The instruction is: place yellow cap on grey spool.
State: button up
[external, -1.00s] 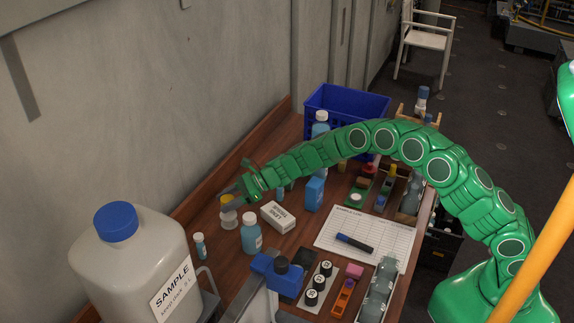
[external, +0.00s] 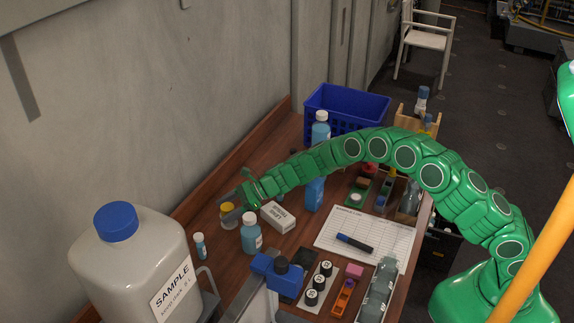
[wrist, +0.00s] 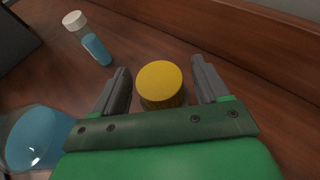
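The yellow cap (external: 227,208) sits on top of the pale grey spool (external: 230,219) at the left of the table, as far as the external view shows. My gripper (external: 234,200) is right at the cap. In the wrist view the round yellow cap (wrist: 160,80) lies between my two fingers (wrist: 161,82), with a visible gap on each side, so the gripper is open around it. The spool is hidden beneath the cap in the wrist view. Whether the cap is exactly centred cannot be told.
A blue-filled bottle (external: 251,234) and a white box (external: 278,217) stand close to the right of the spool. A small vial (external: 200,246) stands nearer the camera. A large sample jug (external: 140,260) is at front left. The wall is just behind.

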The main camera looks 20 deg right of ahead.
jog(key=shift+r, duration=0.1)
jog(key=shift+d+r, duration=0.1)
jog(key=shift+d, duration=0.05)
jog(key=shift+v, duration=5.85)
